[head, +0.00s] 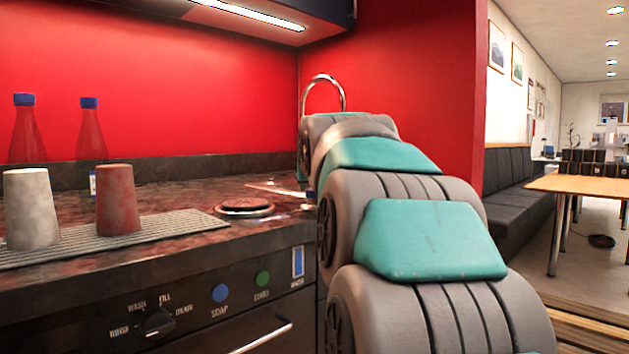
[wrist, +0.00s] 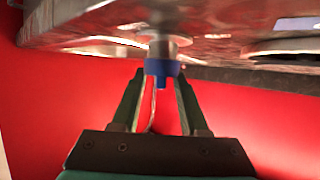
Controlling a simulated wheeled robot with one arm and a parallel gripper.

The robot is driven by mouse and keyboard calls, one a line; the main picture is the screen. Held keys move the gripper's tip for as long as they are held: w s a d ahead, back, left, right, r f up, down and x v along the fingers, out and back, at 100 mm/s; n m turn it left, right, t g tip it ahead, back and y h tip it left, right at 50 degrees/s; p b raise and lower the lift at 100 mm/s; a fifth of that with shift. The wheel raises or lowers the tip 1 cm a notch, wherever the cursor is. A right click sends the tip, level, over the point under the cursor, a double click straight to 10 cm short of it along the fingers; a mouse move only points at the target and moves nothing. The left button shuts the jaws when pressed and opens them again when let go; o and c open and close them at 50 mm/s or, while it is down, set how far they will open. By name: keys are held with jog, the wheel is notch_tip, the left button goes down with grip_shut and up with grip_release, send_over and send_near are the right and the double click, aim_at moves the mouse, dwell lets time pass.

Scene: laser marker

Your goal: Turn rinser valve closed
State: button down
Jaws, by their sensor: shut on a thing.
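In the wrist view my gripper (wrist: 160,77) has its two dark green fingers on either side of a blue valve knob (wrist: 162,67). It is shut on this knob, which sits at the end of a short metal stem joined to the counter. The knob looks like the rinser valve, though no label shows. In the head view my arm hides the gripper and most of the valve. A round rinser plate (head: 245,207) with a dark centre lies on the counter to the left of my arm.
A grey cup (head: 31,210) and a red cup (head: 115,200) stand upside down on a ribbed drain mat (head: 170,229). Two red bottles with blue caps stand behind. A curved metal faucet (head: 324,80) rises behind my arm. A control panel fronts the counter.

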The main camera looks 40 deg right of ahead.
jog(key=n+t+y+p, duration=0.1)
jog(key=n+y, duration=0.1)
jog(key=y, duration=0.1)
jog(key=n+t+y+p, duration=0.1)
jog(key=n+y, duration=0.2)
jog(key=shift+w+a+f+n+p, duration=0.1)
jog(key=shift+a+n+p, duration=0.05)
jog(key=shift+n+p, duration=0.2)
jog(key=shift+f+n+y+p, duration=0.1)
jog(key=shift+n+y+p, duration=0.4)
jog(key=shift+n+y, duration=0.55)
jog(key=shift+f+y, duration=0.1)
jog(key=shift+y, duration=0.35)
jog(key=c, duration=0.6)
grip_release()
jog(key=shift+r, duration=0.2)
jog(key=shift+s+r, duration=0.25)
jog(key=shift+s, duration=0.35)
jog(key=v, duration=0.6)
jog(key=shift+s, duration=0.35)
